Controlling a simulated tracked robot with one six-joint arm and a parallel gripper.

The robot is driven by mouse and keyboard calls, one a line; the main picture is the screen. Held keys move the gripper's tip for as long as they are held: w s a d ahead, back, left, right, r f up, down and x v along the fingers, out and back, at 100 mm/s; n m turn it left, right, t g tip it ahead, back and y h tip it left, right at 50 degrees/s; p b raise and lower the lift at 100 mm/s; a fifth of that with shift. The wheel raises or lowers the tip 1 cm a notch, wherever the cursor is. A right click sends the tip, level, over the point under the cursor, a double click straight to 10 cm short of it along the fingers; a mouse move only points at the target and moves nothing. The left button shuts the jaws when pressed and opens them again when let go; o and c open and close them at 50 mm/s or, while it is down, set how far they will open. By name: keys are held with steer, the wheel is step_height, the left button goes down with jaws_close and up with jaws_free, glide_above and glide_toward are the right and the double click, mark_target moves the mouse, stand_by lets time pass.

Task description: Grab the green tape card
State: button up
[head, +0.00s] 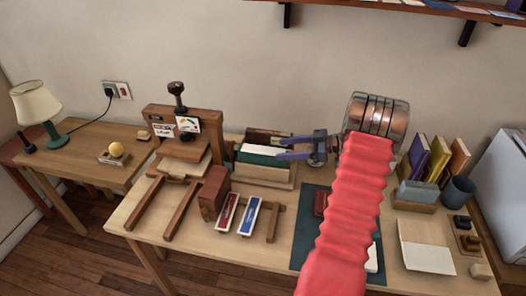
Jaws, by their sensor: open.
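My gripper (280,148) is open, its two purple-blue fingers pointing left and apart, with nothing visible between them. A small white card with coloured marks (187,124) is on the wooden press (157,118) to the left. I cannot tell for sure which of these is the green tape card.
On the table, a red-labelled block (226,212) and a blue-labelled block (248,216) lie in front of the tray. A dark green mat (311,216) lies under my arm. Books (437,158) and a blue-grey cup (458,191) stand right. A shelf (400,6) hangs above.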

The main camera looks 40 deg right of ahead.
mark_target(267, 150)
steer(key=shift+x, duration=1.85)
steer(key=shift+x, duration=2.65)
steer(key=shift+r, duration=0.15)
steer(key=shift+c, duration=0.4)
steer(key=c, duration=1)
